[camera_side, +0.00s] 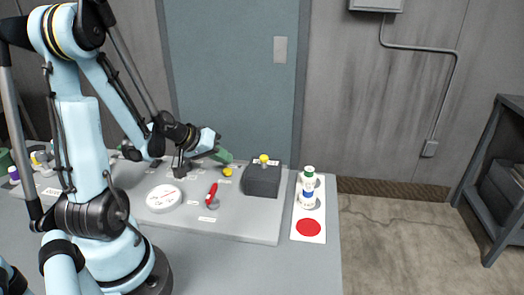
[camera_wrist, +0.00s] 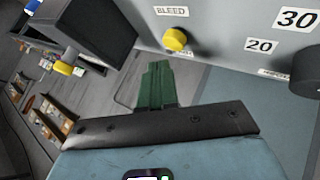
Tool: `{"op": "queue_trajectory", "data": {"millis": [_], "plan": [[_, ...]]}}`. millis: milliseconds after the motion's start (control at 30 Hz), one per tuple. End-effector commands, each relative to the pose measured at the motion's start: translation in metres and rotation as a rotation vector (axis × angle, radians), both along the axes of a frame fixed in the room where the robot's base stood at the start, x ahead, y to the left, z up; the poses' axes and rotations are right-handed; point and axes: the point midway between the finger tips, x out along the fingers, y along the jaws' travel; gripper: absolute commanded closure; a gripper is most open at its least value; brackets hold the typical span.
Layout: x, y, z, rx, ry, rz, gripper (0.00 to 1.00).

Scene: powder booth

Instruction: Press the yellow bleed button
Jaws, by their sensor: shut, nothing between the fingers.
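The yellow bleed button (camera_wrist: 175,39) stands on the grey panel beside the BLEED label (camera_wrist: 171,10) in the wrist view. In the side view the bleed button (camera_side: 227,172) is on the panel just below my gripper (camera_side: 224,156). My gripper's green fingers (camera_wrist: 158,84) are shut and empty. In the wrist view the button appears just beyond the fingertips and slightly to their right, with a visible gap. A second yellow button (camera_side: 264,159) sits on top of a dark box (camera_side: 262,181) to the right; it also shows in the wrist view (camera_wrist: 63,68).
A round white gauge (camera_side: 163,198) and a red-handled lever (camera_side: 212,194) are on the panel (camera_side: 250,228). A white bottle (camera_side: 307,190) stands right of the dark box, on a white card (camera_side: 300,232) with a red disc (camera_side: 309,227). A dark knob (camera_wrist: 306,72) is at the wrist view's right.

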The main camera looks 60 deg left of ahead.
Motion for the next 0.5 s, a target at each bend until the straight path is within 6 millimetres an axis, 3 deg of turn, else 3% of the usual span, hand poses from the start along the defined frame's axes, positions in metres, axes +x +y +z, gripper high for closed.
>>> {"op": "queue_trajectory", "data": {"millis": [500], "plan": [[0.0,0.0,0.044,0.0,0.0,0.0,1.0]]}}
